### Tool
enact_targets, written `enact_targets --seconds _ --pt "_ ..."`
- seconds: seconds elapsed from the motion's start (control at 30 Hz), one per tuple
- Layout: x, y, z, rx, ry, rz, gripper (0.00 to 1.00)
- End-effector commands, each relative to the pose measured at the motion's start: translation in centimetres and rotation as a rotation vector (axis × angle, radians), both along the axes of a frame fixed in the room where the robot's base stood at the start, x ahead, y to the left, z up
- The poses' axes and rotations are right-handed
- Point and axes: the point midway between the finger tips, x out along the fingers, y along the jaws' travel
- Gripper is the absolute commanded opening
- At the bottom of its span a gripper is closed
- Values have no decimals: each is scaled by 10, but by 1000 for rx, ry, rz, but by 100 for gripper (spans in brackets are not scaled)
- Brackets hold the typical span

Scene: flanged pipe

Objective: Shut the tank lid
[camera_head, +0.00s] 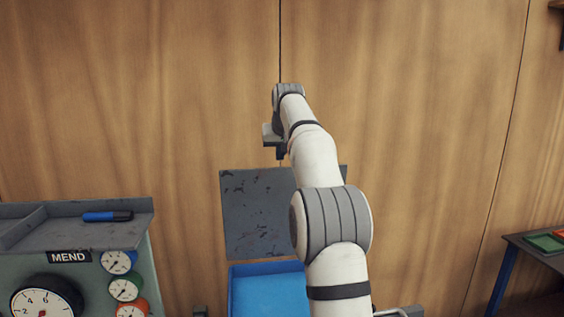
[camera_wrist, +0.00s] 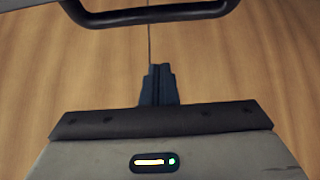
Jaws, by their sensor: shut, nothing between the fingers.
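The tank lid (camera_head: 257,215) is a scuffed grey panel standing open, nearly upright, behind the blue tank (camera_head: 268,268). My arm hides the lid's right part and part of the tank. My gripper (camera_head: 281,153) is above the lid's upper edge, with its fingers pointing down. In the wrist view its dark fingertips (camera_wrist: 160,70) are together and empty. A dark bar handle (camera_wrist: 150,18) on a grey edge, apparently the lid's, crosses the top of the wrist view, apart from the fingertips.
A wooden panel wall (camera_head: 420,120) stands behind. At left is a gauge console (camera_head: 75,265) with a tray top holding a blue marker (camera_head: 107,216). A dark table (camera_head: 545,255) with a green item is at far right.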

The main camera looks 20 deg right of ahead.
Motion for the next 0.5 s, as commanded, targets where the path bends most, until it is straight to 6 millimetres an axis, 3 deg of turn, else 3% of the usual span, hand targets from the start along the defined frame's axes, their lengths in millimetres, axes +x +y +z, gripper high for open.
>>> enact_targets --seconds 0.03,0.2,0.5 --pt "7 -1 -9 1 3 0 0" --pt "-15 4 -12 -1 -1 1 0" --pt "-32 8 -17 -1 -1 2 0"
